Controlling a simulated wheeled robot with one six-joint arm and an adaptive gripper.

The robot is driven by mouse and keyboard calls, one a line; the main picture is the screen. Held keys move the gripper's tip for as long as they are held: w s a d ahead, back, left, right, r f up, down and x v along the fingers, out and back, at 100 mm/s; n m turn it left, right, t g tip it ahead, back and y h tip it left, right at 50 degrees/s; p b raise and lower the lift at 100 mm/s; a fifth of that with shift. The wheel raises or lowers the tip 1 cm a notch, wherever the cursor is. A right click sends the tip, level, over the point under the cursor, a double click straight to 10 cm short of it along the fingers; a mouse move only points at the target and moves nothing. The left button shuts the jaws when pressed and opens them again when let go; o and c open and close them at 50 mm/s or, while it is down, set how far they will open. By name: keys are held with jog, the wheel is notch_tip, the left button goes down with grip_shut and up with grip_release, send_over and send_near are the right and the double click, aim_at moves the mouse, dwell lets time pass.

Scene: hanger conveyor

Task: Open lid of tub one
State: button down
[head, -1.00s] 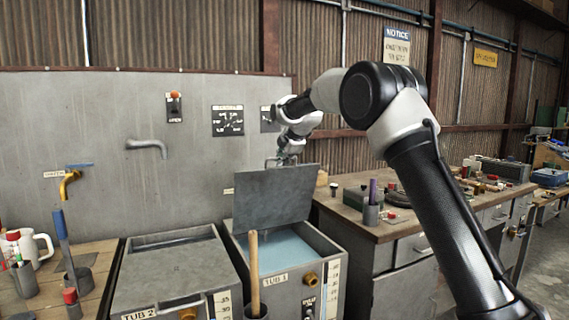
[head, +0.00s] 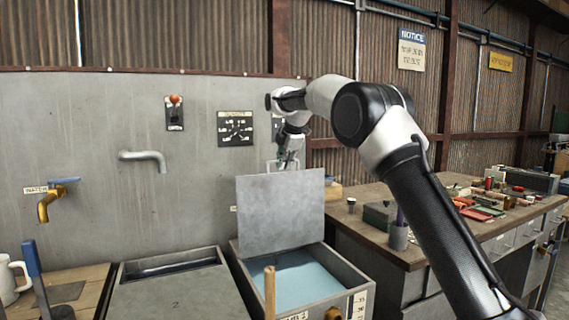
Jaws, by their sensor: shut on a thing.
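Tub one (head: 362,281) is a grey metal tub with pale blue liquid inside. Its grey lid (head: 281,213) stands raised, close to upright, along the tub's back side, so the liquid shows in front of it. My gripper (head: 287,165) is at the lid's top edge, shut on the lid's handle (head: 272,165). The fingertips are small in this view and partly blend with the handle.
Tub two (head: 172,290) stands left of tub one with its lid mostly closed. A wooden handle (head: 269,292) sticks up in front of tub one. A cluttered workbench (head: 440,240) is at the right, and a spout (head: 145,158) juts from the back panel.

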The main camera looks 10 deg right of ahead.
jog(key=shift+w+a+r, duration=0.1)
jog(key=shift+r, duration=0.05)
jog(key=c, duration=1.5)
grip_release()
jog(key=v, duration=1.2)
